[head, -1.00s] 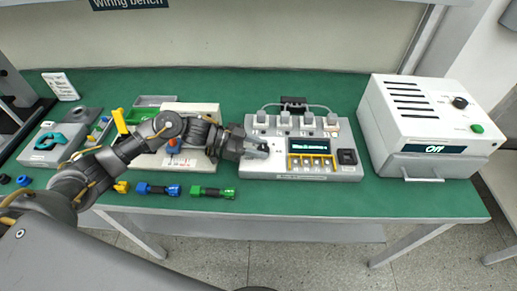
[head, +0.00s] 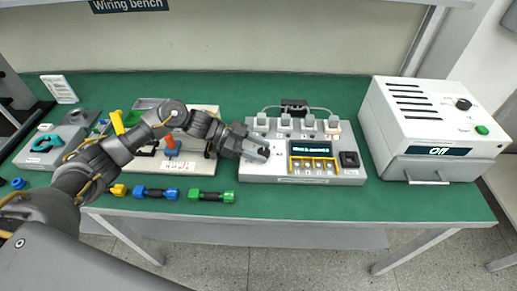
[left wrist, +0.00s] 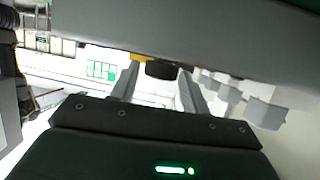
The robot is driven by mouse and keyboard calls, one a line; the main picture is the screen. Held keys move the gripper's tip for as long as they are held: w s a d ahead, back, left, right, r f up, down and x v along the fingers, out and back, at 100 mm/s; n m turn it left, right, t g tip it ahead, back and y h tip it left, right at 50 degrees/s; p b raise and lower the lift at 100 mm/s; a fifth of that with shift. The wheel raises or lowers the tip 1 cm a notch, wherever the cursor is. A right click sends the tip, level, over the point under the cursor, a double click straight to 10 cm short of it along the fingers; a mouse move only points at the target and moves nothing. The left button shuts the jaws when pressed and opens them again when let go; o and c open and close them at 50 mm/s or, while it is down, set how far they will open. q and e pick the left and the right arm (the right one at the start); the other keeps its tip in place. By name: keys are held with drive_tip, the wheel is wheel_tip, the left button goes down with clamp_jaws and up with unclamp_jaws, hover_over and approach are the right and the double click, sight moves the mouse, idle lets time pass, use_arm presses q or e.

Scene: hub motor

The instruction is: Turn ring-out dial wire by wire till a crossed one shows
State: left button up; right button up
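The ring-out box (head: 262,178) is a pale unit near the middle of the green bench. My left gripper (head: 262,153) reaches over the left end of the box and hides what lies beneath. In the left wrist view its two fingers stand apart, with a dark rounded knob (left wrist: 161,70) showing between the tips. I cannot tell whether the fingers touch it. My right gripper is in neither view.
A white power unit (head: 430,125) stands at the right, its screen reading "Off", with a green button (head: 482,130). Blue (head: 155,193) and green (head: 212,197) connectors lie along the front edge. A pale fixture (head: 203,165) sits behind my left arm.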

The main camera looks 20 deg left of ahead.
use_arm(q)
drive_tip(key=shift+o, duration=1)
drive_tip(key=shift+r, duration=0.2)
wheel_tip(320, 180, up, 2)
drive_tip(key=shift+r, duration=0.15)
drive_tip(key=s+d+r, duration=0.3)
drive_tip(key=s+r, duration=0.7)
drive_tip(key=s, duration=0.3)
drive_tip(key=shift+s+d+r, duration=0.15)
drive_tip(key=shift+s+d, duration=0.1)
drive_tip(key=shift+d, duration=0.15)
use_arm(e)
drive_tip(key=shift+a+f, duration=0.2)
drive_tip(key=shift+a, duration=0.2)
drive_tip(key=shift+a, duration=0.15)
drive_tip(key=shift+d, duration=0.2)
